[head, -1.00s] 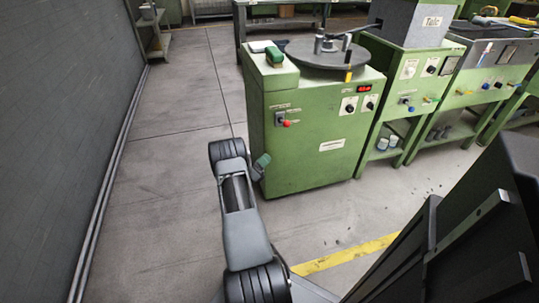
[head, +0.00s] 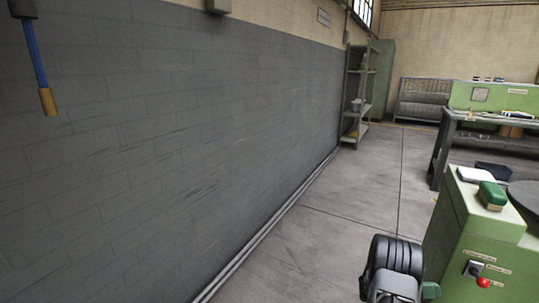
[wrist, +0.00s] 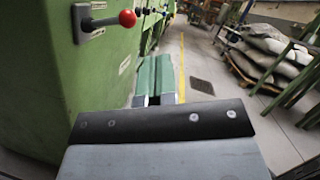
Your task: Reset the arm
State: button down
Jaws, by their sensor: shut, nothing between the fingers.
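My arm shows at the bottom right of the head view as a dark ribbed joint over a grey link. A small green part of my gripper (head: 430,290) peeks out beside it. In the wrist view the two green fingers of my gripper (wrist: 155,76) lie side by side, shut and empty. They point along the aisle, just right of a green machine (wrist: 104,55) with a red-knobbed lever (wrist: 127,19). The same machine shows at the lower right of the head view (head: 470,235). I cannot tell the exact gap between my gripper and the machine.
A grey block wall (head: 160,150) fills the left of the head view. A green shelf (head: 356,95) and a workbench (head: 440,125) stand farther back. The floor (head: 335,205) between wall and machine is clear. Grey sacks (wrist: 265,45) lie on pallets at the wrist view's right.

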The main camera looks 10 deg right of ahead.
jog(key=a+r+m+t+y+p, duration=0.2)
jog(key=a+r+m+y+p, duration=0.25)
jog(key=a+r, duration=0.4)
jog(key=a+r+m+t+y+p, duration=0.1)
jog(key=a+r+m+y+p, duration=0.35)
jog(key=r, duration=0.65)
jog(key=s+a+r+m+t+y+p, duration=0.1)
jog(key=a+r+m+t+y+p, duration=0.3)
jog(key=a+r, duration=0.5)
jog(key=s+a+r+m+t+y+p, duration=0.1)
jog(key=a+r+m+t+y+p, duration=0.3)
jog(key=a, duration=1.7)
notch_tip(320, 180, up, 5)
jog(key=t+y+p, duration=0.1)
jog(key=t+p, duration=0.2)
jog(key=p, duration=0.2)
jog(key=shift+a+r+t, duration=0.15)
jog(key=shift+t, duration=0.25)
